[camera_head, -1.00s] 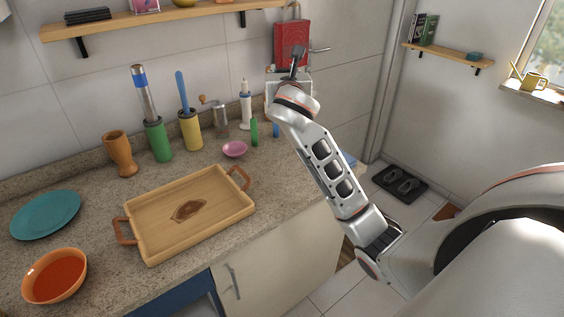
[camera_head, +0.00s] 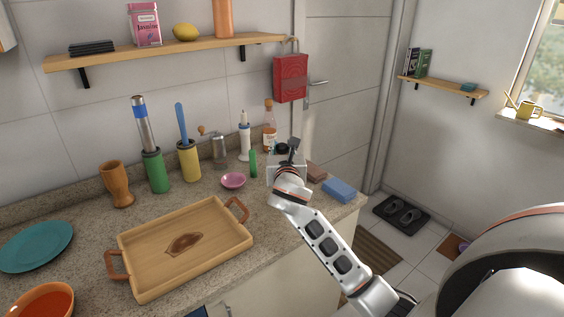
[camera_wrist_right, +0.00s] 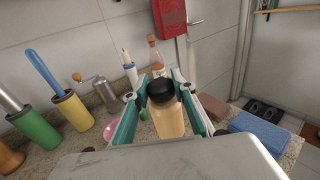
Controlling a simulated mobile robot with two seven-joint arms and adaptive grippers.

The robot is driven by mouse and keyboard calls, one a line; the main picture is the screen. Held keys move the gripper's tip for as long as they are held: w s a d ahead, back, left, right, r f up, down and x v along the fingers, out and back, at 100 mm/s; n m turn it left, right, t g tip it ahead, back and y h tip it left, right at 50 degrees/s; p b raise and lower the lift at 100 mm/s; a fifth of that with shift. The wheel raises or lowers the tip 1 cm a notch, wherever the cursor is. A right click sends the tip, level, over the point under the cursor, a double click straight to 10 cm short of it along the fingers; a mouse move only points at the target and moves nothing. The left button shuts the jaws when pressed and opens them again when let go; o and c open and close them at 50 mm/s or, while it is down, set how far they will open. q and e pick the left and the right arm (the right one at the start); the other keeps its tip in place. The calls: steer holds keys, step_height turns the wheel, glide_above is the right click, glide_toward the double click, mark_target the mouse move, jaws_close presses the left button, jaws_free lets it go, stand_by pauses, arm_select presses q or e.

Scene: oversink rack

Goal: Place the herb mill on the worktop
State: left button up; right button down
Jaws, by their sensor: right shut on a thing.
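My right gripper (camera_head: 283,155) is over the right end of the speckled worktop (camera_head: 268,205). It is shut on a jar with a black cap and pale tan body, which I take for the herb mill (camera_wrist_right: 167,120). The mill looks upright between the fingers (camera_wrist_right: 157,90) in the right wrist view. In the head view only its dark cap (camera_head: 282,148) shows clearly. My wrist hides its base, so I cannot tell whether it touches the worktop. My left gripper is not in view.
A green cylinder (camera_head: 253,163), white-and-blue dispenser (camera_head: 244,140), amber bottle (camera_head: 270,135) and crank grinder (camera_head: 219,148) stand left of the gripper. A pink bowl (camera_head: 233,180) is nearby. A brown block (camera_head: 316,172) and blue sponge (camera_head: 339,189) lie right. A wooden tray (camera_head: 140,287) lies front left.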

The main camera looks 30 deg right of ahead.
step_height(320, 180, down, 4)
steer(key=shift+f+b, duration=0.15)
steer(key=shift+b, duration=0.2)
steer(key=c, duration=1.7)
jaws_free()
steer(key=shift+f, duration=0.1)
steer(key=v, duration=1.2)
